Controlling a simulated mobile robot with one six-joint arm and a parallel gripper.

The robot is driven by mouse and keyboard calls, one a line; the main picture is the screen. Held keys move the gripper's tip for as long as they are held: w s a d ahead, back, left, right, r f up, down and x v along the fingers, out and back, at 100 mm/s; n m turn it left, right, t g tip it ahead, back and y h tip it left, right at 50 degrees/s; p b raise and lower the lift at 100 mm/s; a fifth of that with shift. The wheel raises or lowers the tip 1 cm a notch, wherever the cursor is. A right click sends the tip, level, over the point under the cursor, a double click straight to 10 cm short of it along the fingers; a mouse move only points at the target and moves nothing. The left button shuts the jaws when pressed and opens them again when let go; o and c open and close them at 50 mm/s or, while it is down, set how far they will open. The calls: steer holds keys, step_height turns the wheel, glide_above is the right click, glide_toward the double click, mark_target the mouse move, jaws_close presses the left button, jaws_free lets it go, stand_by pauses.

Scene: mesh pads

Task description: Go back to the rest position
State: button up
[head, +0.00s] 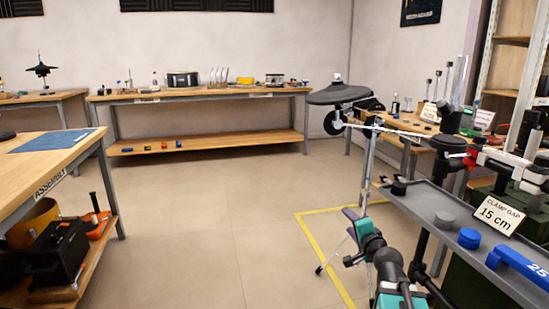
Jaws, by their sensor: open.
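My arm rises from the bottom edge, right of centre, with dark links and teal parts. At its far end is my gripper (357,220), open, with purple and teal parts. It appears above the floor, in front of the thin stand's legs. The gap between its fingers is small in this view, and I see nothing held in it.
A dark round cymbal-like pad (338,94) tops a thin metal stand (368,170). A grey cart (445,222) at right holds a blue clamp-like piece (520,268) and a clamp-gap card (494,215). A workbench (60,172) stands left. The middle floor (220,230) is clear.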

steer(key=s+a+f+n+g+y, duration=0.1)
steer(key=s+a+f+n+g, duration=0.2)
steer(key=f, duration=0.5)
steer(key=s+a+f+n+g, duration=0.2)
steer(key=a+f, duration=0.1)
steer(key=f, duration=0.4)
steer(key=s+a+f+n+g+y, duration=0.1)
steer(key=s+a+f+n+g, duration=0.25)
steer(key=f, duration=0.45)
steer(key=s+f+n+g+h, duration=0.2)
steer(key=s+f+n+g, duration=0.15)
steer(key=s+f, duration=0.65)
steer(key=s+d+f+n+g+h+p, duration=0.1)
steer(key=s+f+g+h, duration=0.1)
steer(key=s+f+g, duration=0.4)
steer(key=s+r+g+p, duration=0.1)
steer(key=s+r+p, duration=0.5)
steer(key=s+p, duration=0.7)
steer(key=s+r+g+p, duration=0.2)
steer(key=s+r+p, duration=0.5)
steer(key=s+p, duration=0.5)
steer(key=p, duration=0.5)
steer(key=shift+s+r+p, duration=0.3)
steer(key=shift+s+p, duration=0.05)
